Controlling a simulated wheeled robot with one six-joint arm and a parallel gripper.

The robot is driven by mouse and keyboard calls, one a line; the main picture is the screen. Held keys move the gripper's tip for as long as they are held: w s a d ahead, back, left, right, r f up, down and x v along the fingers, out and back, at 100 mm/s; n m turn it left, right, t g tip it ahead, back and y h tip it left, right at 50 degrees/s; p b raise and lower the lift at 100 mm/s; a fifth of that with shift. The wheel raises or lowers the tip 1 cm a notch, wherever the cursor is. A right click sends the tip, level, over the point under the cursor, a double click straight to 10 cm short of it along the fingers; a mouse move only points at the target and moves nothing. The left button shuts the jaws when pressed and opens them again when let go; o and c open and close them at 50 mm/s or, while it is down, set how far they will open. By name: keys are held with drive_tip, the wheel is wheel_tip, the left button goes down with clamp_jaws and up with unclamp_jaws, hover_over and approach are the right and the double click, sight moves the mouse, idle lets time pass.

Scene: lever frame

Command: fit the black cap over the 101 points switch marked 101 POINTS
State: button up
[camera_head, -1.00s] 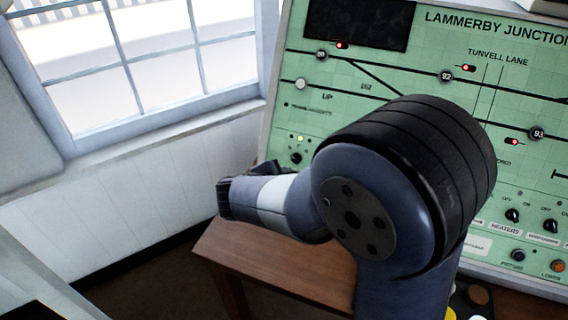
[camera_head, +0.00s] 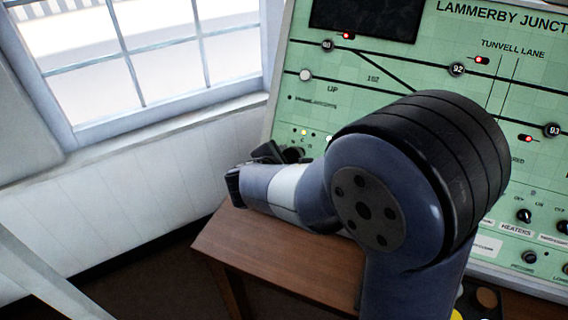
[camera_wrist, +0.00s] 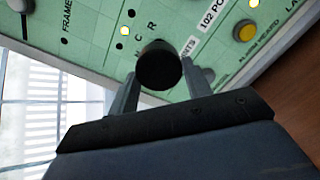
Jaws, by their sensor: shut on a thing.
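The black cap (camera_wrist: 158,66) is round and dark. In the wrist view it sits between the two grey fingers of my gripper (camera_wrist: 160,82), which are shut on it. The cap is close in front of the green panel, below a yellow light and the letters C and R. A label ending in "NTS" (camera_wrist: 188,46) shows just right of the cap, its start hidden. I cannot make out the 101 points switch; the cap covers that part of the panel. In the head view my gripper (camera_head: 268,152) is at the panel's lower left.
The green panel (camera_head: 318,100) stands upright behind a wooden table (camera_head: 270,258). In the wrist view, a 102 label (camera_wrist: 212,15), a dark knob (camera_wrist: 209,74) and a yellow button (camera_wrist: 245,31) lie right of the cap. A window (camera_head: 150,50) is at the left.

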drive_tip(key=shift+b+x, duration=0.8)
drive_tip(key=shift+x, duration=1.45)
drive_tip(key=o, duration=1.5)
drive_tip(key=shift+p+v, duration=0.85)
drive_tip(key=shift+v, duration=3.1)
